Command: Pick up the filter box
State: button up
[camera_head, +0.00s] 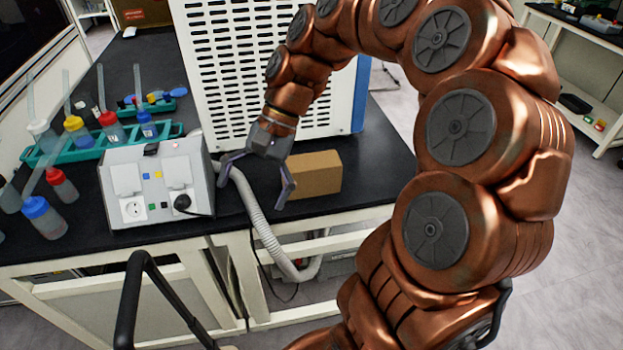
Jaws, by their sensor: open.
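A plain brown box (316,174), which looks like the filter box, lies on the black bench top in front of the large white machine. My gripper (254,183) is open, with its fingers spread and pointing down. It is just left of the box. Its right finger overlaps the box's left end in the picture; I cannot tell whether they touch. Its left finger is near the grey ribbed hose and the socket unit. Nothing shows between the fingers except the hose and bench.
A white socket unit (157,185) stands left of my gripper, and a grey ribbed hose (262,223) hangs over the bench's front edge. The white vented machine (243,67) stands behind. Bottles and a green rack (77,154) fill the left. Bench right of the box is clear.

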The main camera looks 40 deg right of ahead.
jog(key=w+d+f+m+t+y+b, duration=0.1)
jog(key=w+d+f+m+y, duration=0.15)
jog(key=w+d+m, duration=0.35)
jog(key=m+t+y+b, duration=0.25)
jog(key=m+t, duration=0.25)
jog(key=m, duration=0.3)
send_near(321, 160)
jog(key=shift+h, duration=0.3)
jog(key=a, duration=0.1)
jog(key=a+f, duration=0.1)
jog(key=a, duration=0.1)
jog(key=w+a, duration=0.1)
jog(key=a, duration=0.1)
jog(key=shift+f, duration=0.3)
jog(key=shift+x, duration=1.05)
jog(key=shift+w+d+p+x, duration=0.1)
jog(key=shift+w+p+x, duration=0.05)
jog(key=shift+x, duration=0.8)
jog(key=shift+w+d+p+x, duration=0.1)
jog(key=shift+x, duration=0.8)
jog(key=shift+w+d+p+x, duration=0.1)
jog(key=shift+w+p+x, duration=0.05)
jog(key=shift+x, duration=0.8)
jog(key=shift+s+f, duration=0.1)
jog(key=shift+f, duration=0.15)
jog(key=c, duration=1.6)
